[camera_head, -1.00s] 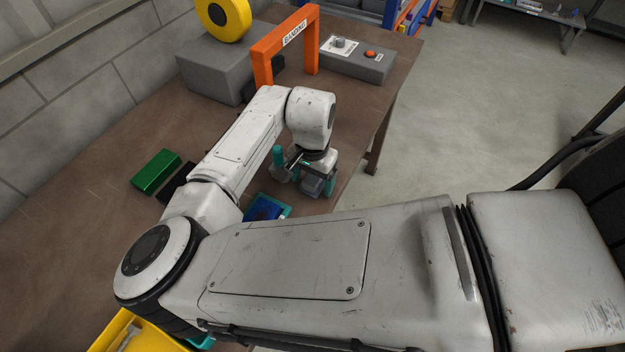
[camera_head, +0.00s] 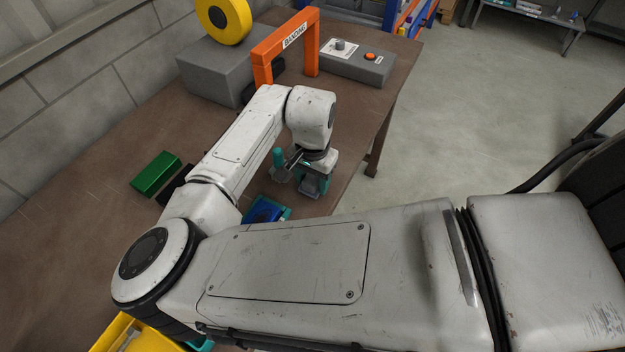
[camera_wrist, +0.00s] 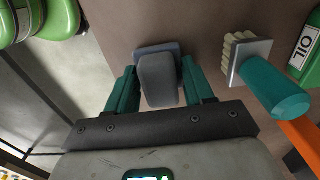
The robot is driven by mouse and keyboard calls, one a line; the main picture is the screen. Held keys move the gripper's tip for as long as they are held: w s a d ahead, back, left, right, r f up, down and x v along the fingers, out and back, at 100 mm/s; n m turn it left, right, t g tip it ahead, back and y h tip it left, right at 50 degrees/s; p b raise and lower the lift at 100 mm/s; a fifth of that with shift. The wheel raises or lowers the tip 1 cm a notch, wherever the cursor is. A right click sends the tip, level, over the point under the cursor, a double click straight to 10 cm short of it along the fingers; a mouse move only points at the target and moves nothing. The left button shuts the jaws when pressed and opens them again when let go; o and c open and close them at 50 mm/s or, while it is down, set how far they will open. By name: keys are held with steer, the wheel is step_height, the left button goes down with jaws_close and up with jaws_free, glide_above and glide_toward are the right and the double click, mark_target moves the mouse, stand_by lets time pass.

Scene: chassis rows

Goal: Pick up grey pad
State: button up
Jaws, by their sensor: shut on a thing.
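The grey pad (camera_wrist: 158,84) shows in the wrist view as a rounded grey block on a flatter blue-grey base. My gripper (camera_wrist: 160,68) has its teal fingers shut on the sides of this block. In the head view my gripper (camera_head: 314,178) points down near the right edge of the workbench, and the grey pad (camera_head: 310,189) shows partly below it. My wrist hides the rest of the pad. I cannot tell whether it touches the bench.
A teal-handled brush (camera_wrist: 275,92) stands close beside my gripper. A blue tray (camera_head: 266,210) and a green block (camera_head: 156,174) lie on the bench (camera_head: 110,222). An orange frame (camera_head: 283,50) and a grey button box (camera_head: 357,66) stand farther back.

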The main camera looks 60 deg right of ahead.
steer(key=shift+r, duration=0.5)
steer(key=s+a+r+b, duration=0.2)
steer(key=s+a+r, duration=0.5)
steer(key=s+r, duration=0.4)
steer(key=shift+s+r, duration=0.2)
steer(key=shift+s, duration=0.45)
